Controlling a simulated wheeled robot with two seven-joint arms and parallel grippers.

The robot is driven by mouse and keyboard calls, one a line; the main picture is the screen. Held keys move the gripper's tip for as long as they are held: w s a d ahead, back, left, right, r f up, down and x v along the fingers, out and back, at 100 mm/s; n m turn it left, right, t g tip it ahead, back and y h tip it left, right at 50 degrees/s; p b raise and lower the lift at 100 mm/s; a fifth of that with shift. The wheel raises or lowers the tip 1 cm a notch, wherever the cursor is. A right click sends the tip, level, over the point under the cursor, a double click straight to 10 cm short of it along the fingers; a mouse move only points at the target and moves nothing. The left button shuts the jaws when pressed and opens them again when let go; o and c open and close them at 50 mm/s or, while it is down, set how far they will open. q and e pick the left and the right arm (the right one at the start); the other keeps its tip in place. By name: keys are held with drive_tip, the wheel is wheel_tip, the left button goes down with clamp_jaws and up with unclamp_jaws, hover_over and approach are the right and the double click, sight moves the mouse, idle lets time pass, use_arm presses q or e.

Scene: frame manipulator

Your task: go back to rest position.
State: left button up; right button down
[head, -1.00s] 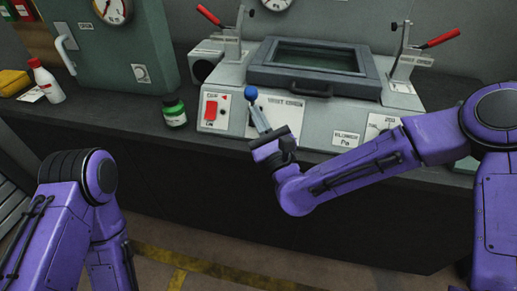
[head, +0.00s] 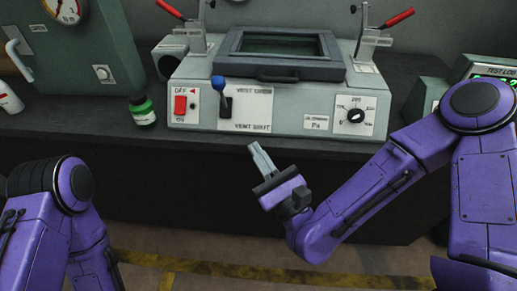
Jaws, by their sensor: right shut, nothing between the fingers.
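My right gripper (head: 258,156) is shut and empty. It is in front of the bench, below the machine's front panel, and its fingers point up toward the panel without holding anything. My left arm (head: 70,200) shows at the lower left, bent downward; its gripper is out of the picture. The grey machine (head: 240,130) stands on the bench with a blue-knobbed vent lever (head: 218,83), a red switch (head: 181,105) and a dial (head: 355,115) on its front.
The dark bench (head: 70,130) runs across the view. A green bottle (head: 143,111) stands left of the machine, and a white bottle (head: 8,98) is at the left edge. Two red-handled clamps (head: 398,18) rise behind the lid (head: 288,68). A green test log unit (head: 480,72) is at the right. Yellow-marked floor lies below.

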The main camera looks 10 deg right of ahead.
idle(0.4)
drive_tip(key=s+d+f+n+g+h, duration=0.25)
drive_tip(key=f+n+g, duration=0.25)
drive_tip(key=f+n, duration=0.5)
drive_tip(key=s+d+f+n+g+h, duration=0.25)
drive_tip(key=f+n+g, duration=0.3)
drive_tip(key=f, duration=0.85)
drive_tip(key=s+d+f+n+g+h, duration=0.6)
drive_tip(key=s+d+f, duration=0.7)
drive_tip(key=s+d, duration=0.3)
drive_tip(key=shift+s+d+g+h, duration=0.2)
drive_tip(key=shift+d+g+h, duration=0.25)
drive_tip(key=shift+d, duration=0.25)
